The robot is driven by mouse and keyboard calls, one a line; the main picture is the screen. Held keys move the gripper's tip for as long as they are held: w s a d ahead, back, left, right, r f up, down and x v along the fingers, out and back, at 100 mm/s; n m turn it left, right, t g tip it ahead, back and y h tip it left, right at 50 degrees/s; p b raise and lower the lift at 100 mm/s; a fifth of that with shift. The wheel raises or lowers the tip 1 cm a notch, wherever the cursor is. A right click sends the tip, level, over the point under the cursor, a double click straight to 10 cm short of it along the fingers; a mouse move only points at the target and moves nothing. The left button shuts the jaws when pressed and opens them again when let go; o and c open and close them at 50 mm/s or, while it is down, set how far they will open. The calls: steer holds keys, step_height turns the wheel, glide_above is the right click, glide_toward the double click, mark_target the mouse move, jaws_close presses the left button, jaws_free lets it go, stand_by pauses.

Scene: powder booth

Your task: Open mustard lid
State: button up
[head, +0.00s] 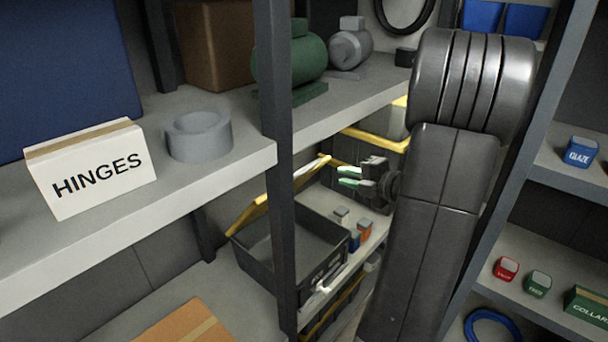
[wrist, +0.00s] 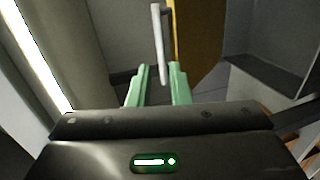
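The mustard lid (head: 249,213) stands raised at a steep angle over a dark grey box (head: 262,262) on the lower shelf in the head view. A post hides part of both. The box's inside shows. In the wrist view the lid (wrist: 197,38) is at the upper right, with a pale bar handle (wrist: 159,42) along its left side. My gripper (head: 347,176) is to the right of the lid. Its green fingers are apart. In the wrist view the handle's lower end appears between my fingertips (wrist: 155,80), closer to the right one; contact cannot be told.
The grey post (head: 279,130) and upper shelf (head: 235,158) stand close in front of the box. Small bottles (head: 364,229) stand right of the box. A yellow-rimmed container (head: 377,140) is behind my gripper. A cardboard box (head: 180,325) lies at the lower front.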

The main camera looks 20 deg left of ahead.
mark_target(306, 171)
steer(key=shift+n, duration=0.4)
steer(key=x, duration=0.4)
steer(key=s+x, duration=0.1)
steer(key=x, duration=0.9)
steer(key=shift+s+a+r, duration=0.1)
steer(key=shift+s+a, duration=0.1)
steer(key=shift+a, duration=0.1)
jaws_close()
